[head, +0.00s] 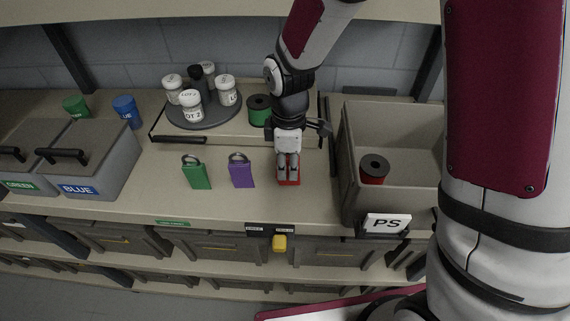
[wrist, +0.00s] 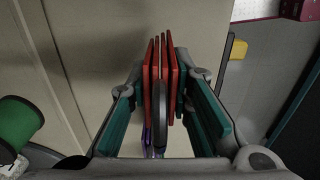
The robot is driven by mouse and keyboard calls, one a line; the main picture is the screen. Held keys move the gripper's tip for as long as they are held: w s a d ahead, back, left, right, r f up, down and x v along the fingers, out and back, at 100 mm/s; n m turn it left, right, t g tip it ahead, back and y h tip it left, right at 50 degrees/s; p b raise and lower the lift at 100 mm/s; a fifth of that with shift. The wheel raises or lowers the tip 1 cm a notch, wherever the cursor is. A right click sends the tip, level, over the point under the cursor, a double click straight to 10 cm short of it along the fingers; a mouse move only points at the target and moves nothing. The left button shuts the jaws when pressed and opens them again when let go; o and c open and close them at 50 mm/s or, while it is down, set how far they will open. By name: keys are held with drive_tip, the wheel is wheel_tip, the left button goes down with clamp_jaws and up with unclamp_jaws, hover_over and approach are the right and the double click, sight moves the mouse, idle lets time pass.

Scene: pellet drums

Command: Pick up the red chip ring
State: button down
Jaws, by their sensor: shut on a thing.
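The red chip ring (wrist: 154,72) is a bundle of several flat red chips on a ring, seen edge-on in the wrist view. My gripper (wrist: 163,108) has its two teal-padded fingers on either side of it and is shut on it. In the head view my gripper (head: 288,170) points down at the worktop, with a little of the red chip ring (head: 289,183) showing below the fingers. Most of it is hidden there, and I cannot tell whether it touches the worktop.
A purple chip ring (head: 241,171) and a green one (head: 196,172) stand to the left. A grey bin (head: 345,180) labelled PS, holding a red spool (head: 374,169), is close on the right. A round turntable (head: 203,118) with jars and a green spool (head: 259,109) are behind.

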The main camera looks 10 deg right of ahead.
drive_tip(key=s+d+r+p, duration=0.1)
drive_tip(key=s+d, duration=0.1)
drive_tip(key=s, duration=1.2)
drive_tip(key=shift+d+r+p, duration=0.25)
drive_tip(key=shift+p, duration=0.15)
